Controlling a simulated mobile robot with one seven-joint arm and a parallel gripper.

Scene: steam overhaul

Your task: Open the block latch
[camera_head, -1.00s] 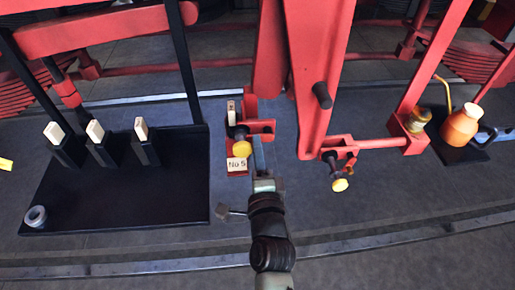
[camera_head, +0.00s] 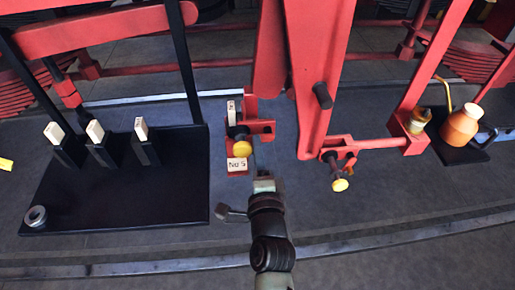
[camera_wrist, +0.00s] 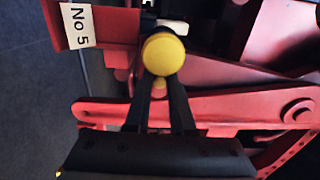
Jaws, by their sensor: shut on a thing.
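The block latch is a red bracket (camera_head: 262,127) with a round yellow knob (camera_head: 240,148), above a "No 5" tag (camera_head: 237,164). In the wrist view the yellow knob (camera_wrist: 163,54) sits at the fingertips, with the tag (camera_wrist: 77,25) at upper left. My gripper (camera_wrist: 160,86) is shut on the knob, with one dark finger on each side just below its round head. In the head view my gripper (camera_head: 250,155) reaches the knob from below right. The latch parts behind the knob are partly hidden.
A second yellow-knobbed latch (camera_head: 339,184) hangs to the right. A black tray (camera_head: 120,205) with several tagged black blocks and a grey ring (camera_head: 36,216) lies left. Large red beams (camera_head: 310,70) rise close behind. An orange jug (camera_head: 459,126) stands far right.

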